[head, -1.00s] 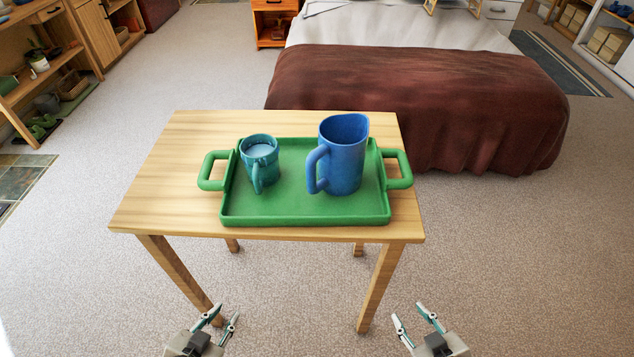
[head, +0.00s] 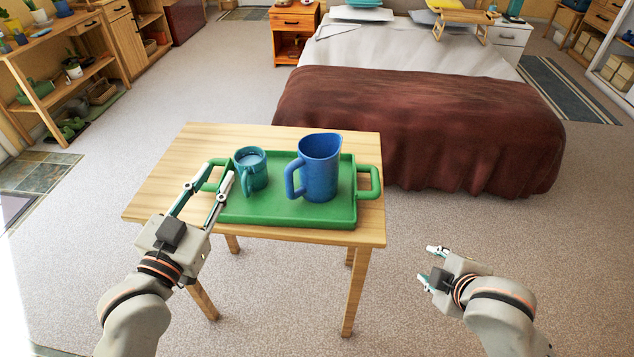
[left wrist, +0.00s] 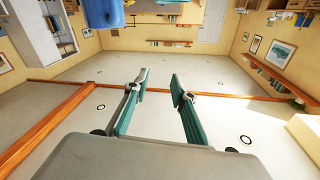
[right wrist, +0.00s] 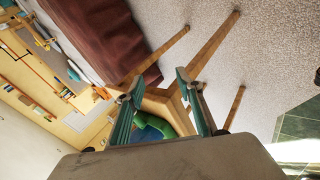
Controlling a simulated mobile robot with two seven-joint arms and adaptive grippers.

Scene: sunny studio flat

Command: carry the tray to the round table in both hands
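A green tray (head: 290,215) with two loop handles lies flat on a wooden rectangular table (head: 160,195). It bears a teal mug (head: 252,172) with pale contents on the left and a blue jug (head: 320,168) on the right, both upright. My left gripper (head: 217,171) is open; in the head view its fingers overlap the tray's left handle (head: 214,176), but the left wrist view shows nothing between them. My right gripper (head: 428,264) is open and empty, right of the table, apart from the right handle (head: 374,183). I see no round table.
A bed with a brown blanket (head: 420,120) stands close behind the table. Wooden shelves (head: 50,70) are at the far left and an orange nightstand (head: 293,32) at the back. Carpet is clear right of the table.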

